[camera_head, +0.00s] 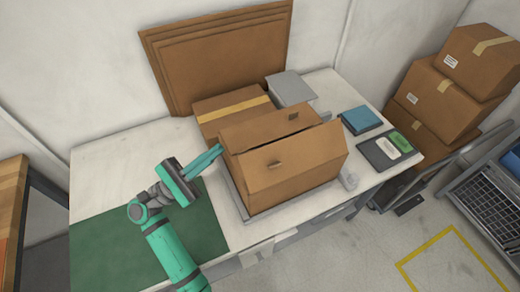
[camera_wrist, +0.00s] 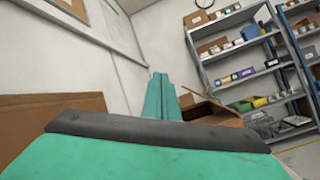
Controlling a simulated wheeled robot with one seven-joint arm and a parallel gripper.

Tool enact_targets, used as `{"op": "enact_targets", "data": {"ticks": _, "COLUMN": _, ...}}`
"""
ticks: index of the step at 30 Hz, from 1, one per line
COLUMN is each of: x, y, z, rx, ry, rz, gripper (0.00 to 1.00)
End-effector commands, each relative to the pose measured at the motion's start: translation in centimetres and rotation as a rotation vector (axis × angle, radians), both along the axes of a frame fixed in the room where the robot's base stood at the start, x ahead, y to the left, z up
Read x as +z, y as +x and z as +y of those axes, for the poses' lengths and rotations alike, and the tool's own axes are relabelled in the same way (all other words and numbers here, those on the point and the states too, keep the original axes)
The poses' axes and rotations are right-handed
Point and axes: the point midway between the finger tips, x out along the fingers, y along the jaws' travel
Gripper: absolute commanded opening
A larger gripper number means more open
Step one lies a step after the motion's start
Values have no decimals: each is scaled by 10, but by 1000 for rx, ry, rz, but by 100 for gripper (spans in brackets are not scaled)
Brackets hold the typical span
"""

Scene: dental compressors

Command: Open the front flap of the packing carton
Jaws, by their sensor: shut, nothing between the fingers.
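The brown packing carton (camera_head: 300,188) sits on the table in the head view. Its front flap (camera_head: 295,165), with a small slot, slopes over the top towards the back flap (camera_head: 265,128). A narrow dark gap runs between them. My gripper (camera_head: 218,150) is shut and empty, its green fingers pointing at the carton's upper left edge. I cannot tell whether they touch it. In the wrist view the closed fingers (camera_wrist: 160,90) stand in front, and part of the carton (camera_wrist: 215,112) shows just to their right, mostly hidden by my gripper.
A taped box (camera_head: 232,110) and a grey device (camera_head: 290,88) stand behind the carton. Flat cardboard sheets (camera_head: 215,50) lean on the wall. A blue item (camera_head: 360,120) and a dark tray (camera_head: 372,155) lie to the right. The green mat (camera_head: 105,250) at left has free room.

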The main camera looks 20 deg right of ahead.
Motion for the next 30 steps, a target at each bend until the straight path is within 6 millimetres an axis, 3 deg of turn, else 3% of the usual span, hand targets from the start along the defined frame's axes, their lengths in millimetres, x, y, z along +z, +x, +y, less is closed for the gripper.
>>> {"op": "enact_targets", "data": {"ticks": 6, "x": -33, "y": 4, "z": -9, "rx": -59, "ry": 242, "rz": -204, "gripper": 0}}
{"op": "enact_targets", "data": {"ticks": 11, "x": -47, "y": 3, "z": -10, "rx": -90, "ry": 314, "rz": -267, "gripper": 0}}
{"op": "enact_targets", "data": {"ticks": 17, "x": -47, "y": 0, "z": -27, "rx": -97, "ry": 325, "rz": -278, "gripper": 0}}
{"op": "enact_targets", "data": {"ticks": 30, "x": -34, "y": -10, "z": -94, "rx": -96, "ry": 321, "rz": -276, "gripper": 0}}
